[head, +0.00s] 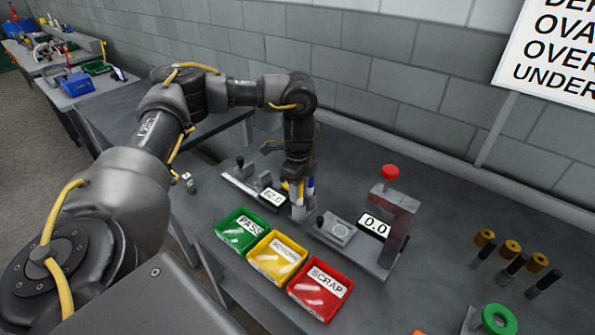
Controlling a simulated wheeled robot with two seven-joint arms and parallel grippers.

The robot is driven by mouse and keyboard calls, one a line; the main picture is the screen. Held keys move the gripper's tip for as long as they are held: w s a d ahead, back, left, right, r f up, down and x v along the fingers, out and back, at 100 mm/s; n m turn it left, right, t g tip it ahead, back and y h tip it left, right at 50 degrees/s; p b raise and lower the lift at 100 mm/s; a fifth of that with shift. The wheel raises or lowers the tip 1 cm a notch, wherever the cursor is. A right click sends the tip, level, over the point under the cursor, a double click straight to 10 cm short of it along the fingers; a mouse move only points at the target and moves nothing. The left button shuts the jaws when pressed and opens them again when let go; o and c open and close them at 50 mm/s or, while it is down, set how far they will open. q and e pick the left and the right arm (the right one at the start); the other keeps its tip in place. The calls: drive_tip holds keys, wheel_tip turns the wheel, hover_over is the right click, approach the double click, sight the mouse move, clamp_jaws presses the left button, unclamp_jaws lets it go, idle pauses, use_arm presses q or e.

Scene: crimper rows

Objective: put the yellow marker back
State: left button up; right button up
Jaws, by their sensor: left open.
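My left gripper (299,186) reaches down over the middle of the grey workbench and is open. Just at its fingers is a small upright yellow piece, which looks like the yellow marker (285,186). A pale grey holder or block (298,210) shows just below the fingers. The gripper partly hides these pieces, so I cannot tell whether the marker sits in the holder or touches a finger. My right gripper is not in view.
Green PASS (222,235), yellow (252,262) and red SCRAP (322,312) trays stand in front. A caliper-like gauge (238,184) is left of the gripper. A red-knobbed press (398,215) with a 0.0 display stands right. Several brass-topped pins (509,249) stand further right.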

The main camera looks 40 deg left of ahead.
use_arm(q)
wheel_tip(320, 180, up, 11)
drive_tip(key=shift+r, duration=0.15)
idle(0.5)
